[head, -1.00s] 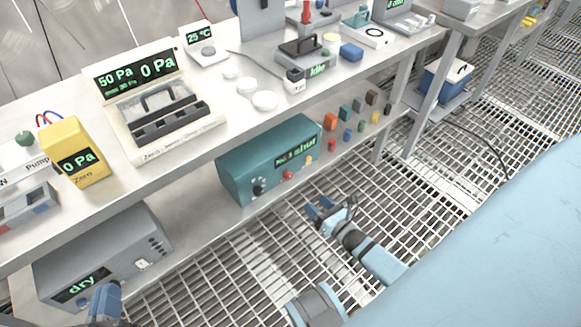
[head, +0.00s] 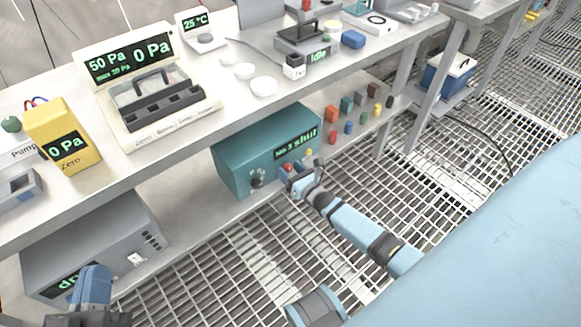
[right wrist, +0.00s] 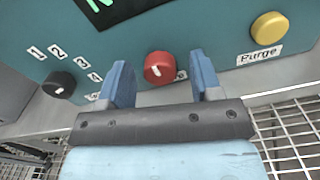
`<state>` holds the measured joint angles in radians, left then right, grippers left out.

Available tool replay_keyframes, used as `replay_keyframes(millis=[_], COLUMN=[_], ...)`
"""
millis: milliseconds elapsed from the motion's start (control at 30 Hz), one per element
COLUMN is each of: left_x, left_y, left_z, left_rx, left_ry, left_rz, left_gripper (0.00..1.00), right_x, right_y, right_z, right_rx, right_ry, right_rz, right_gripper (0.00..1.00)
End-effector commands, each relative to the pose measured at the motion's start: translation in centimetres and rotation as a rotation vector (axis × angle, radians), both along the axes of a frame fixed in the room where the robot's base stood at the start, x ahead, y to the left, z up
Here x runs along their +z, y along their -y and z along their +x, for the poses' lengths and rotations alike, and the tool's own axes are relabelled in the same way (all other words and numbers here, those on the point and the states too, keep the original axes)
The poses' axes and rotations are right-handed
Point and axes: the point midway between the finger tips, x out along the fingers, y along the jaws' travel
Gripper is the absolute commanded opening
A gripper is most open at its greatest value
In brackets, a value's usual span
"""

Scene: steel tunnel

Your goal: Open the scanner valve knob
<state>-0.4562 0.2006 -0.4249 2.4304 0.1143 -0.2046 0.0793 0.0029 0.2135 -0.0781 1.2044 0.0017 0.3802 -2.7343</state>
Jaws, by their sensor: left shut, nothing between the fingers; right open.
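The teal scanner box (head: 235,160) stands on the lower shelf; its green display (head: 297,144) reads "No 3 shut". On its front, the right wrist view shows a red knob (right wrist: 158,68) with a white pointer mark; its label is mostly hidden. A black selector knob (right wrist: 59,85) marked with numbers is to the left, and a yellow Purge button (right wrist: 270,28) to the right. My right gripper (head: 298,174) is open at the box front, its fingers (right wrist: 160,82) on either side of the red knob; contact cannot be told. My left gripper (head: 92,285) is shut and empty at bottom left.
The bench top (head: 205,125) overhangs the lower shelf. A grey box (head: 100,240) stands left on that shelf, and several small coloured blocks (head: 345,105) lie right of the scanner. Open grating floor (head: 250,270) lies in front.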

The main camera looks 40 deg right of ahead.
Motion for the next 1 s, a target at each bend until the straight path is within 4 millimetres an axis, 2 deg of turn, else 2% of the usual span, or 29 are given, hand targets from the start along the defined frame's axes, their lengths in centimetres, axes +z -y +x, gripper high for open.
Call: replay_keyframes(millis=[267,367,500,767,1000], left_x=[-0.11,-0.07,0.0,0.17,0.82], left_y=[-0.04,-0.08,-0.12,-0.15,-0.19], left_z=[0.05,0.06,0.06,0.06,0.05], left_rx=[0.0,0.0,0.002,0.002,0.005], left_ry=[-0.005,-0.004,-0.002,0.002,0.017], left_rz=[0.005,0.005,0.005,0.004,0.0], left_gripper=[0.0,0.0,0.0,0.0,0.0], right_x=[0.01,0.02,0.01,0.03,0.11], right_y=[-0.01,-0.02,-0.02,-0.03,-0.05], right_z=[0.19,0.18,0.17,0.16,0.15], right_rx=[0.0,0.0,0.0,0.0,-0.001], right_ry=[-0.001,0.0,0.0,-0.001,-0.01], right_rz=[0.0,0.001,0.001,0.018,0.12], right_gripper=[0.59,0.41,0.09,0.1,0.1])
